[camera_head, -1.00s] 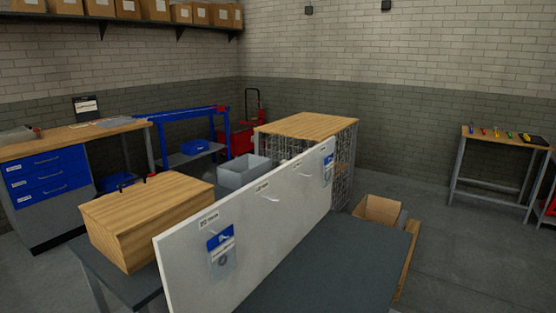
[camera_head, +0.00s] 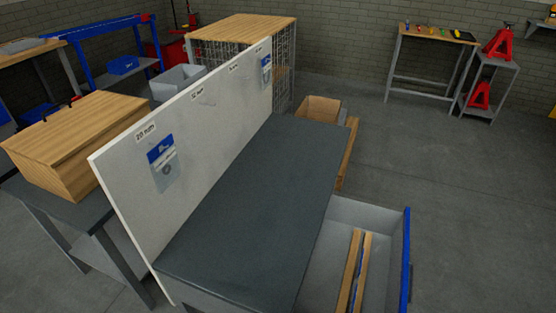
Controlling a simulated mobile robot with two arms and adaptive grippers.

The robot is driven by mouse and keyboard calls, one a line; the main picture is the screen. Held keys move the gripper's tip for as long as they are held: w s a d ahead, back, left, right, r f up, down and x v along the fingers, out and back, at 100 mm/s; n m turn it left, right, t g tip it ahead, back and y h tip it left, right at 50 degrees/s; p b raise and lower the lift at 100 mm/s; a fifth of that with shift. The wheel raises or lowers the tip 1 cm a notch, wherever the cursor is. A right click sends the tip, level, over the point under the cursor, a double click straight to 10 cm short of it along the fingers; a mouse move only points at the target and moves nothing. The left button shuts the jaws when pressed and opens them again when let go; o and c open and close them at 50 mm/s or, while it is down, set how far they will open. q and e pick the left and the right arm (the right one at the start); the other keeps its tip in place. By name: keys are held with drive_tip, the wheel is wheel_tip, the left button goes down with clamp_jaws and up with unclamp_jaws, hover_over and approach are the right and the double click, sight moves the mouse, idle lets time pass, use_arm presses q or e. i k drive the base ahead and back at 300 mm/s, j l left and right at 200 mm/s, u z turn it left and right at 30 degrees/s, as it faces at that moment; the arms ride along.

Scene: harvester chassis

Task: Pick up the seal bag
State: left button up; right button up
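Two clear bags with blue headers hang on the upright white board. The nearer seal bag (camera_head: 163,164) hangs under a label with a size marking and shows a ring shape inside. The farther bag (camera_head: 266,71) hangs near the board's far end, and its contents are too small to tell. The white board (camera_head: 205,130) stands along the left edge of the dark table (camera_head: 255,195). Neither of my grippers is in view.
The dark tabletop is bare. An open drawer (camera_head: 325,275) with a blue front juts out at the lower right, holding wooden strips. An open cardboard box (camera_head: 318,108) lies beyond the table. A wooden box (camera_head: 75,140) stands behind the board. Floor at right is clear.

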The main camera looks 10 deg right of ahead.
sight(358, 270)
drive_tip(key=k+l+z, duration=0.4)
drive_tip(key=l, duration=0.2)
drive_tip(key=k+l+z, duration=0.2)
drive_tip(key=l, duration=0.15)
drive_tip(key=i+l+u, duration=0.1)
drive_tip(key=u, duration=0.25)
drive_tip(key=l+u, duration=0.35)
drive_tip(key=i+j, duration=0.05)
drive_tip(key=j, duration=0.05)
